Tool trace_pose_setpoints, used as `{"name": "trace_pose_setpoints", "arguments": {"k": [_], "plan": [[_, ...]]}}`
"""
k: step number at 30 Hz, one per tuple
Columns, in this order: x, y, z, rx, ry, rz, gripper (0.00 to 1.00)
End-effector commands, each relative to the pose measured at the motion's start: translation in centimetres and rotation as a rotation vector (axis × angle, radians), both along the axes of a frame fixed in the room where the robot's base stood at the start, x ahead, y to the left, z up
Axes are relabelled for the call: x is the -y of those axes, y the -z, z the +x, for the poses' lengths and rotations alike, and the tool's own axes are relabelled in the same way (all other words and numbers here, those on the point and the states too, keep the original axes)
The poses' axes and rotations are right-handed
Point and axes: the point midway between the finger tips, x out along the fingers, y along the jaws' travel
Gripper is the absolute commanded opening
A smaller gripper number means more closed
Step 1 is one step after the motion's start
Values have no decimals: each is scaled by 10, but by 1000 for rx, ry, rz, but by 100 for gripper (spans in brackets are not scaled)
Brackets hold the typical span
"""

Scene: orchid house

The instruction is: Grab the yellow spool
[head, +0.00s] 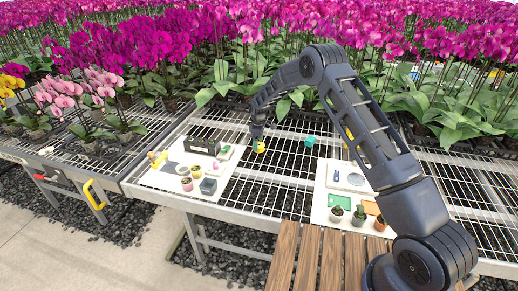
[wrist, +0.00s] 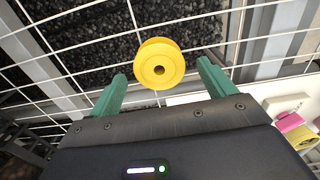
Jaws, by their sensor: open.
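The yellow spool (wrist: 160,64) sits on the white wire bench mesh, just beyond and between my fingertips in the wrist view. Its round face with a dark centre hole faces the camera. My gripper (wrist: 161,80) has two green fingers, spread apart with a gap between them, and neither visibly touches the spool. In the head view the yellow spool (head: 260,147) shows right beside the end of my gripper (head: 257,138), which points down over the mesh and partly covers it.
A white board (head: 165,178) with small pots and a dark crate (head: 203,145) lies left of the gripper. A teal block (head: 310,141) is to the right. Another white board (head: 322,200) holds small potted plants. Orchids crowd behind; the mesh between the boards is mostly clear.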

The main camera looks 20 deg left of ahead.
Motion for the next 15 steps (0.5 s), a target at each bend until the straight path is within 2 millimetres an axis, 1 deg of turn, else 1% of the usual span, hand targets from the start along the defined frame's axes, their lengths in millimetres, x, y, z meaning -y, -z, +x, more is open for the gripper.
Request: {"name": "trace_pose_setpoints", "arguments": {"k": [1,3,10,14,15], "plan": [[0,7,0,-1,0,-1,83],[0,12,0,0,0,0,83],[0,13,0,0,0,0,83],[0,13,0,0,0,0,57],[0,13,0,0,0,0,49]]}}
